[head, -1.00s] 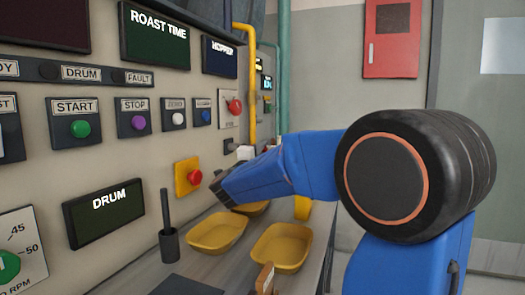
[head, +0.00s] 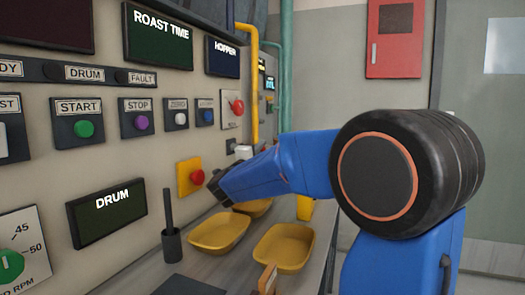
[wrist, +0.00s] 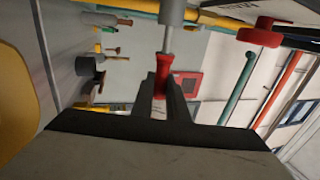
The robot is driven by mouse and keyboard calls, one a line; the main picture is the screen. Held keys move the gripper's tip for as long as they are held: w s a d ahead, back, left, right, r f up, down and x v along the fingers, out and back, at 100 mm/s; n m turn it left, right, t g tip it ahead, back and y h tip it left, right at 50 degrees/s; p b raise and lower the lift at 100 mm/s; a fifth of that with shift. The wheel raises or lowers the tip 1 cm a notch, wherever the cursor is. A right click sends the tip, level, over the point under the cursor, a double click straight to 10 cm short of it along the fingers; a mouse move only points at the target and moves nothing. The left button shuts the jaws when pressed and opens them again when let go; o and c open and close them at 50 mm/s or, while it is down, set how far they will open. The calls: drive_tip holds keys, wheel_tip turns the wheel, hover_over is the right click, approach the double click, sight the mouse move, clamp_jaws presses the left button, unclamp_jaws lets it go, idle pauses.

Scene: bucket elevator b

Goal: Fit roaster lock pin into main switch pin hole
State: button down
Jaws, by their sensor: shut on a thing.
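My gripper (wrist: 163,108) is shut on the red handle of the lock pin (wrist: 163,76) in the wrist view. The pin's pale metal shaft points away from the fingers, toward a grey cylinder (wrist: 172,10) at the top edge. I cannot tell whether the shaft touches or enters this cylinder. A red rotary handle, likely the main switch (wrist: 262,33), shows at the upper right of the wrist view. In the head view, a red knob on a pale plate (head: 236,107) is on the wall panel. My gripper's dark end (head: 215,188) is below it; the pin is hidden there.
A yellow plate with a red button (head: 190,177) is close beside my gripper in the head view. Yellow trays (head: 284,248) and a dark cup with a rod (head: 171,243) stand on the counter below. A yellow pipe (head: 254,85) runs up the wall behind.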

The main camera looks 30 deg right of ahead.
drive_tip(key=shift+w+a, duration=0.7)
drive_tip(key=shift+w, duration=0.2)
idle(0.4)
drive_tip(key=shift+s+d, duration=1)
drive_tip(key=shift+s, duration=0.3)
drive_tip(key=shift+w+a, duration=1.05)
drive_tip(key=shift+w, duration=0.3)
idle(1.6)
drive_tip(key=c, duration=1.7)
unclamp_jaws()
drive_tip(key=shift+o, duration=0.2)
